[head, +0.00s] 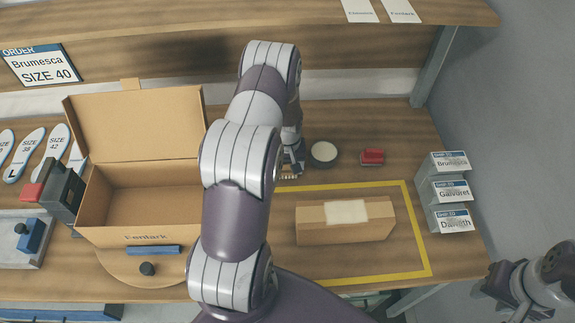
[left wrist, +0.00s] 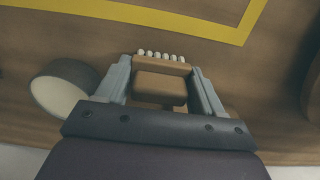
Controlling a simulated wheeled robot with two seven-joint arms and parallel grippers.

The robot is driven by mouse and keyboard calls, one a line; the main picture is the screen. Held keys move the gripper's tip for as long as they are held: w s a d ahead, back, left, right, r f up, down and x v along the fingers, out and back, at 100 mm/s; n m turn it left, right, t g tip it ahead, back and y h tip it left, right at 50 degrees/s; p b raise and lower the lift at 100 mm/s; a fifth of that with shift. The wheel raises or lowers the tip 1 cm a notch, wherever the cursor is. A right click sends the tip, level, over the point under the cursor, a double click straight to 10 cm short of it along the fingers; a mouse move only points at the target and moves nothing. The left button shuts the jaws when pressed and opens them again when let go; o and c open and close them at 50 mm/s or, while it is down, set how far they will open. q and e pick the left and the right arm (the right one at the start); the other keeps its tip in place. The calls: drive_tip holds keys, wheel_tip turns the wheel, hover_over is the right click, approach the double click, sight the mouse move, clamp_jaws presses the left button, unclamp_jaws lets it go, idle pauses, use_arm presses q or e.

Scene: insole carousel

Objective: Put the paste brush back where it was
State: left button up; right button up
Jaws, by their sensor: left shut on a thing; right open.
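My left gripper (head: 291,168) is low over the table at the back, just left of a round pot. It is shut on the paste brush (left wrist: 161,87), a wooden block with a row of white bristles. The bristle end of the brush (head: 288,177) peeks out below the gripper in the head view; my arm hides most of the rest. The pot (head: 323,154) is dark with a pale top and also shows in the left wrist view (left wrist: 62,92). Whether the brush touches the table, I cannot tell. My right gripper (head: 492,285) is open and empty at the lower right.
A closed carton (head: 345,228) with a pale label lies inside the yellow outline (head: 418,225). A red block (head: 372,157) sits right of the pot. An open box (head: 140,205) stands left of my arm. Card holders (head: 447,195) stand at the right edge.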

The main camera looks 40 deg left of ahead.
sight(289, 164)
use_arm(q)
drive_tip(key=o, duration=0.9)
drive_tip(key=shift+f, duration=0.1)
drive_tip(key=shift+o, duration=0.2)
drive_tip(key=shift+r+p, duration=0.3)
drive_tip(key=shift+r, duration=0.05)
drive_tip(key=shift+w+r+b, duration=0.1)
drive_tip(key=shift+r+b, duration=0.15)
drive_tip(key=shift+b, duration=0.15)
wheel_tip(289, 164, up, 10)
drive_tip(key=shift+f+b, duration=0.1)
drive_tip(key=shift+b, duration=1)
drive_tip(key=s+d+r+m, duration=0.4)
drive_tip(key=s+d, duration=0.2)
drive_tip(key=d, duration=0.3)
drive_tip(key=s+d+r+m+t, duration=0.1)
drive_tip(key=s+d+r+m, duration=0.2)
drive_tip(key=s+d, duration=0.4)
drive_tip(key=shift+d+r+m, duration=0.4)
drive_tip(key=shift+d+m, duration=0.2)
drive_tip(key=shift+d, duration=0.25)
